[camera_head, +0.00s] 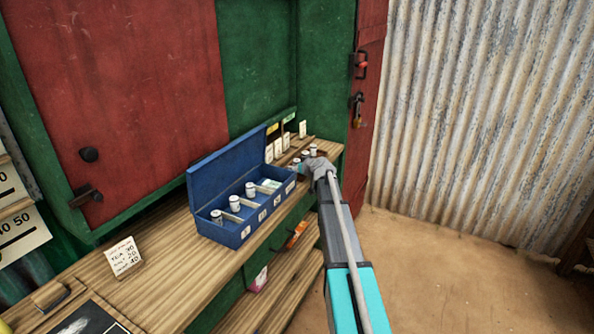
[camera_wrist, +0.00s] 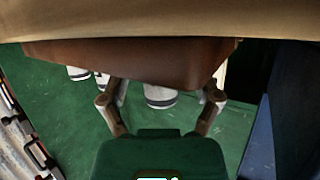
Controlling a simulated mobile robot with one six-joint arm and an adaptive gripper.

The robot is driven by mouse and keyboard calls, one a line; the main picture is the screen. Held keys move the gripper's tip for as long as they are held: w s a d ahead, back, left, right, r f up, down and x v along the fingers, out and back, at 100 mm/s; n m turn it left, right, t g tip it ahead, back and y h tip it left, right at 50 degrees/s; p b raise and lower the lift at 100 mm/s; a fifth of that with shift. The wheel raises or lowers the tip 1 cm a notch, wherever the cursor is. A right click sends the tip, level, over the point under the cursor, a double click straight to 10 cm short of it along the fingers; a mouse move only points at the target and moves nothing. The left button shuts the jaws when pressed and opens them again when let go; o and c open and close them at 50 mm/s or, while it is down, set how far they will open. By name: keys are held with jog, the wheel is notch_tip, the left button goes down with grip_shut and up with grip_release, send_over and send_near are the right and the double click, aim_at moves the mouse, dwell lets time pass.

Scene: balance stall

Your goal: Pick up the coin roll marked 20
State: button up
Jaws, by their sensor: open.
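Several white coin rolls with dark bands stand near the right end of the wooden counter; one roll (camera_head: 313,149) shows beside my gripper (camera_head: 305,168) in the head view. In the wrist view one roll (camera_wrist: 160,96) shows between the open fingertips of my gripper (camera_wrist: 160,98), apart from both. Two more rolls, one a pale roll (camera_wrist: 78,73), show to its left. A brown block-like surface hides part of these rolls. No number is readable on any roll, so I cannot tell which is marked 20.
An open blue cash box (camera_head: 233,234) stands on the counter (camera_head: 180,268), just left of my gripper, with several rolls in its compartments. Small price cards (camera_head: 302,129) stand behind. A corrugated wall (camera_head: 470,120) is at right. The floor (camera_head: 450,280) before it is clear.

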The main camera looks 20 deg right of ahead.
jog(key=shift+w+f, duration=0.1)
jog(key=shift+w, duration=0.25)
dwell(0.3)
grip_shut()
